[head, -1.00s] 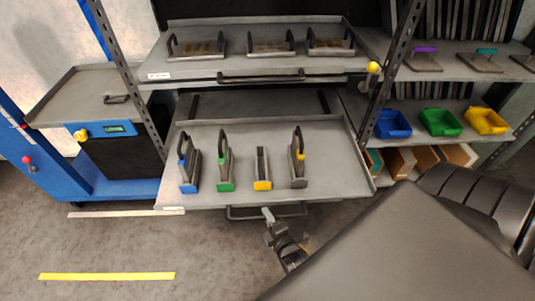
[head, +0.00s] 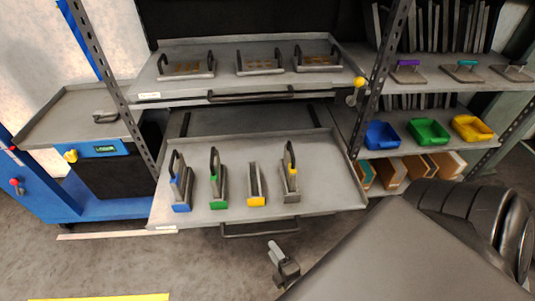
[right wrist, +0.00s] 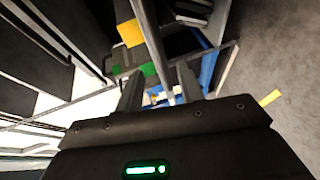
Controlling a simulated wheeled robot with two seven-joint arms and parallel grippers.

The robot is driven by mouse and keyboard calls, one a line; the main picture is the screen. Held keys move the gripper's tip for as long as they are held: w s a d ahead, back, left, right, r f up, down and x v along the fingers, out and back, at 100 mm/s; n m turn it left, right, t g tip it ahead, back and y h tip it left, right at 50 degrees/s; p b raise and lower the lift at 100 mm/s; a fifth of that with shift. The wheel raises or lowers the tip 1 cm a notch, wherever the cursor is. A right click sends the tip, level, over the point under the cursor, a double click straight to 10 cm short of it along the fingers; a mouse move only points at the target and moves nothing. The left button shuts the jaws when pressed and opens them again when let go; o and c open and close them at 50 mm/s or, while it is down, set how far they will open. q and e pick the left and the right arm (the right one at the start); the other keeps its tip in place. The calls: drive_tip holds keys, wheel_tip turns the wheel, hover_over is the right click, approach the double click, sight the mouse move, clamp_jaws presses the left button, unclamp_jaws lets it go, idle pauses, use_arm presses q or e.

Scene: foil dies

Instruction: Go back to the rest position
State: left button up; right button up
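My right gripper (head: 274,247) is low in the head view, in front of the pulled-out lower drawer (head: 330,185) and apart from its handle (head: 260,230). In the right wrist view its two fingers (right wrist: 160,88) stand apart with nothing held between them. My left gripper is in neither view. Foil dies stand on the lower drawer: one with a blue end (head: 181,185), one green (head: 217,182), one yellow (head: 256,185) and one grey with a yellow mark (head: 291,178).
The upper drawer (head: 205,88) holds three flat dies with handles. At right, shelves carry a blue bin (head: 386,135), a green bin (head: 428,131) and a yellow bin (head: 472,128). A blue machine (head: 105,200) stands at left. The floor (head: 200,265) in front is clear.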

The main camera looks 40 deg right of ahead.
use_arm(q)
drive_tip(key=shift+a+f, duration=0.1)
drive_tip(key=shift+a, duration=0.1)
use_arm(e)
drive_tip(key=shift+v, duration=1)
